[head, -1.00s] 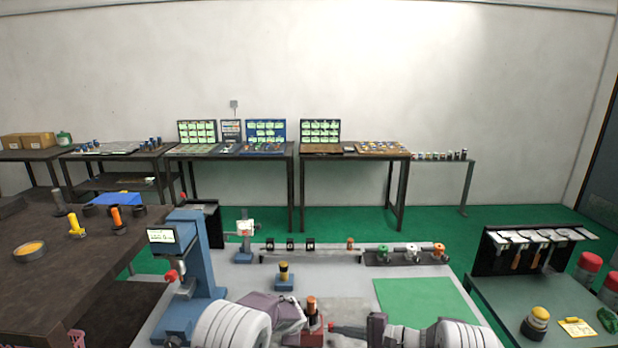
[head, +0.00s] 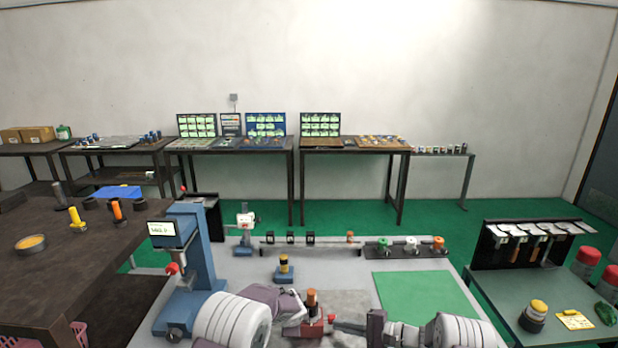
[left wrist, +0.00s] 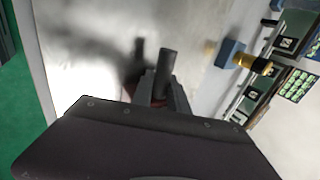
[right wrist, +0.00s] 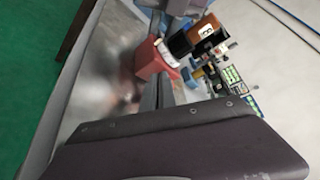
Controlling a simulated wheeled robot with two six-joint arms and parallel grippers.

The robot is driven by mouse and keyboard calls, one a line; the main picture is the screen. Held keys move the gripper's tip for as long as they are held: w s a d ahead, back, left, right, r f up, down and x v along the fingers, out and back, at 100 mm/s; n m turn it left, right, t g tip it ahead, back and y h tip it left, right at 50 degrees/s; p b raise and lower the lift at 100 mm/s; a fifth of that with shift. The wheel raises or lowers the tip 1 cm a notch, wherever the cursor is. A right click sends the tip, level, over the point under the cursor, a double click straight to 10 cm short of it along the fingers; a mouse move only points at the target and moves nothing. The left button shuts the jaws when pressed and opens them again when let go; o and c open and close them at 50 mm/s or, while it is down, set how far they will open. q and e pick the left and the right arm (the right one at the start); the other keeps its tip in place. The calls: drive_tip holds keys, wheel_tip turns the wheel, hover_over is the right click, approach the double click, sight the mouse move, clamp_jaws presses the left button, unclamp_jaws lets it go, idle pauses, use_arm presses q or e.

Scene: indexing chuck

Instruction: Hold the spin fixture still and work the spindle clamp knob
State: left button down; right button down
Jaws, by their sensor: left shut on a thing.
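The spin fixture (head: 314,328) is a red block with a dark cylinder and an orange-brown top, at the bench's front middle. In the right wrist view the red block (right wrist: 152,58) has a pale ring beside the cylinder (right wrist: 190,38). A small red knob (head: 331,318) shows at its right side. My left gripper (head: 299,313) is at the fixture's left. In the left wrist view its fingers (left wrist: 161,92) are shut on a dark upright cylinder (left wrist: 167,64), apparently part of the fixture. My right gripper (head: 338,324) points at the knob from the right; its finger gap is unclear.
A blue column press with a display (head: 161,228) stands left of my left arm. A small blue block with a yellow-black pin (head: 284,265) is behind the fixture. A rail (head: 310,252) with several parts lies farther back. A green mat (head: 425,302) is clear at right.

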drive_tip(key=shift+s+r, duration=0.2)
drive_tip(key=shift+s, duration=0.1)
drive_tip(key=d, duration=0.6)
use_arm(q)
drive_tip(key=c, duration=1.2)
unclamp_jaws()
drive_tip(key=shift+f, duration=0.1)
